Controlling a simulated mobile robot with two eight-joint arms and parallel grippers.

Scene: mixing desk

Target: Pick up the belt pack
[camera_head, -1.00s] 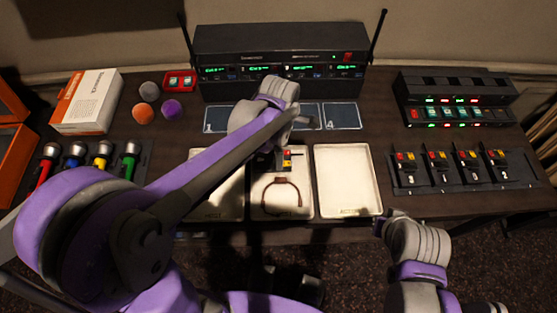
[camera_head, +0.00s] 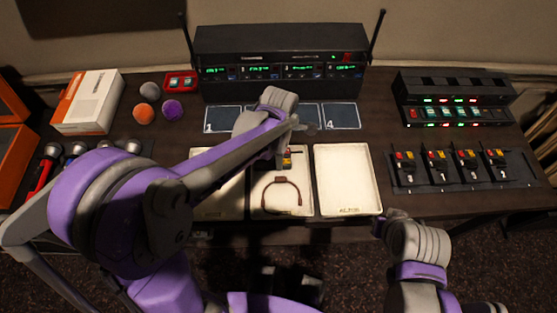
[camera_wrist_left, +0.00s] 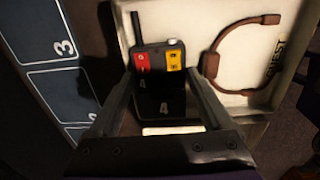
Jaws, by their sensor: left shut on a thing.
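The belt pack (camera_wrist_left: 161,62) is a small black box with a red and a yellow patch, a stub antenna and a number 4. In the left wrist view it sits between the two fingers of my left gripper (camera_wrist_left: 163,82), which is shut on it. In the head view the belt pack (camera_head: 287,161) shows at the back of the middle cream tray (camera_head: 266,212), partly hidden by my left arm. I cannot tell whether it touches the tray. My right gripper (camera_head: 382,223) is by the desk's front edge, away from the belt pack; its jaws are unclear.
A brown headset (camera_head: 298,194) lies in the middle tray, close to the belt pack. Another tray (camera_head: 348,180) is at right. Numbered dark pads (camera_head: 341,116) lie behind, before a receiver rack (camera_head: 280,45) with antennas. More packs (camera_head: 467,158) stand at far right.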

